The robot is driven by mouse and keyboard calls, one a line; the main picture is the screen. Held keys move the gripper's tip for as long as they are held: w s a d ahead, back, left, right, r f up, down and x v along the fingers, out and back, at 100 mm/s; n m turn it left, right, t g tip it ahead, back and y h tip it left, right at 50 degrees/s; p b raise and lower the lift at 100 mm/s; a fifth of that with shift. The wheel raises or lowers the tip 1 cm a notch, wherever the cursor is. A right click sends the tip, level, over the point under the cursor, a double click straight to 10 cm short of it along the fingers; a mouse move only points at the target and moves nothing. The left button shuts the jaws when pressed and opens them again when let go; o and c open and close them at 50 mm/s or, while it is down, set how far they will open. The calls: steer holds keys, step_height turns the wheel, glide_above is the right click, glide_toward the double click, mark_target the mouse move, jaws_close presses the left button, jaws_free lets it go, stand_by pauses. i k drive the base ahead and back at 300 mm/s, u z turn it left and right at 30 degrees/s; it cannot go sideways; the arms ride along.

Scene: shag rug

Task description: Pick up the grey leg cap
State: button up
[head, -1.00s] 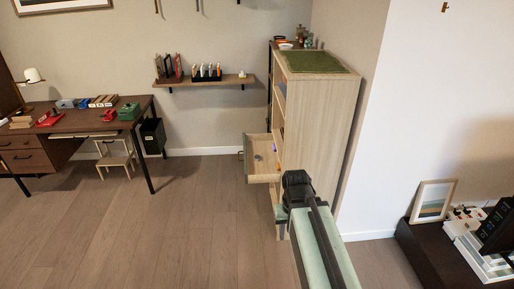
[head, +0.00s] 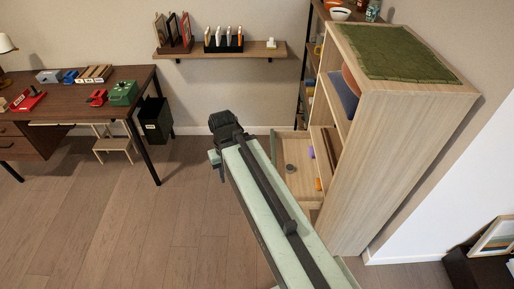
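A small round grey piece (head: 290,168), which may be the grey leg cap, lies in the open drawer (head: 296,190) of the light wood cabinet. It is too small to make out in detail. My arm reaches from the bottom right toward the upper left, with my gripper (head: 222,145) at its far end. In the picture the gripper is left of the drawer and apart from the grey piece. The fingers are mostly hidden behind the arm end, so I cannot see whether they are open. My arm covers part of the drawer's left side.
A purple piece (head: 283,152) and an orange piece (head: 318,184) show by the drawer. The tall cabinet (head: 395,150) stands right of it. A desk (head: 80,105) and black bin (head: 155,122) stand left. The floor (head: 150,220) between is clear.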

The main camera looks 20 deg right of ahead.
mark_target(290, 169)
steer(key=u, duration=0.15)
steer(key=i, duration=0.9)
steer(key=u, duration=0.2)
steer(key=k, duration=0.9)
steer(key=u, duration=0.15)
steer(key=i, duration=0.9)
steer(key=z, duration=0.1)
